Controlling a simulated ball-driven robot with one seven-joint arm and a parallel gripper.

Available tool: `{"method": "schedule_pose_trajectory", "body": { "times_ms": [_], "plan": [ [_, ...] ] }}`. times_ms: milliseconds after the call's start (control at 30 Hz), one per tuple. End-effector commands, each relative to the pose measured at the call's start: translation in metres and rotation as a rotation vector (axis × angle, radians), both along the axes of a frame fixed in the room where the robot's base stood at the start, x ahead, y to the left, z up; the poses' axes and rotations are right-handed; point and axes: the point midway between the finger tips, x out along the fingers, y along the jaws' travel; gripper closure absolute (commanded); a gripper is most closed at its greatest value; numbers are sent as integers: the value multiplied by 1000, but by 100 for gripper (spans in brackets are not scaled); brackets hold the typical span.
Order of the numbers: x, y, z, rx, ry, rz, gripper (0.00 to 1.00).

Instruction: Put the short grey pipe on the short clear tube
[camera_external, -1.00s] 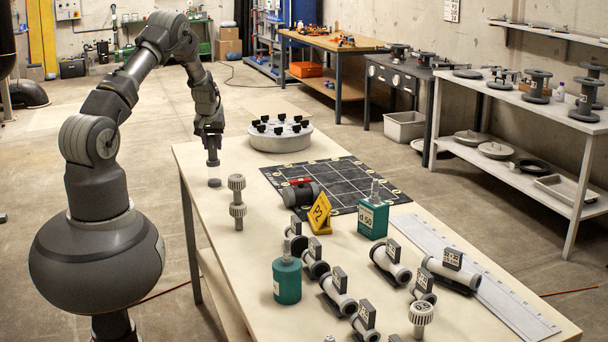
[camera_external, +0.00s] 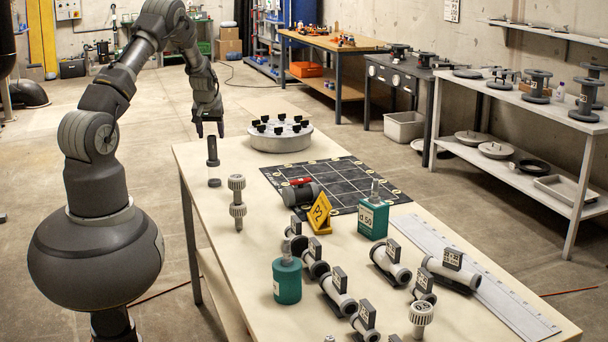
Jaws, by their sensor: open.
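The short grey pipe (camera_external: 212,151) stands upright near the far left edge of the table, a little above a small dark disc (camera_external: 214,183) on the tabletop. The gap between pipe and disc looks almost like bare table; the short clear tube is too faint to make out there, so I cannot tell exactly how the pipe seats on it. My gripper (camera_external: 209,135) is open right above the pipe, fingers pointing down at its top end. The fingers no longer enclose the pipe's middle; whether they still touch its top is too small to tell.
A grey-ribbed fitting (camera_external: 237,203) stands just right of the pipe. A round white stand with black knobs (camera_external: 280,138) is behind. A black grid mat (camera_external: 340,181), a yellow P2 sign (camera_external: 319,213), teal bottles (camera_external: 287,280) and several valves crowd the right and front.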

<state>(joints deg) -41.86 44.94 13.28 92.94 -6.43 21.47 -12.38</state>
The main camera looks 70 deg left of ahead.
Motion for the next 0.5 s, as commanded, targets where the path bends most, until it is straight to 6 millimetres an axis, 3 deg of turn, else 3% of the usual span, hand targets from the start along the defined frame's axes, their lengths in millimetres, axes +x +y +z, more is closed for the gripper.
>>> {"method": "schedule_pose_trajectory", "body": {
  "times_ms": [33,200,500],
  "plan": [
    [-1,-5,16,1,-2,0,38],
    [-7,-18,48,0,-1,0,38],
    [-11,-27,68,-1,1,1,38]
  ]
}}
